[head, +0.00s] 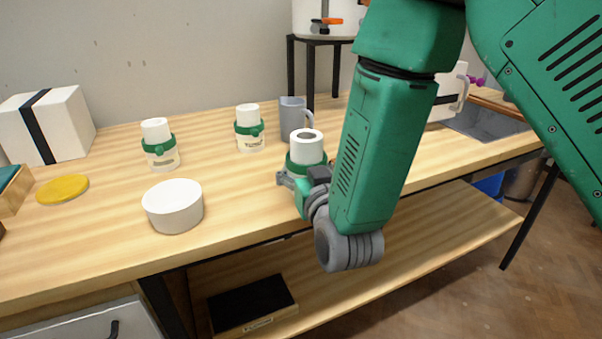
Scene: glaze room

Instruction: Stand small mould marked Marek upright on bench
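A white mould with a green band (307,147) stands roughly upright at the bench's front edge, its dark top opening showing; its lower part is hidden behind my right gripper. My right gripper (300,180) is at this mould, a grey fingertip showing at its lower left. Whether the fingers are closed on it, and whether it touches the bench, I cannot tell. Two similar banded white moulds stand upright on the bench (105,222), one at left (160,145) and one near the middle (249,128). Their labels are too small to read. My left gripper is not in view.
A round white tub (173,206) stands left of my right gripper. A grey mug (294,116) is just behind the front mould. A yellow disc (62,189) and a white box with a black stripe (48,124) are at left. Bare bench lies between tub and moulds.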

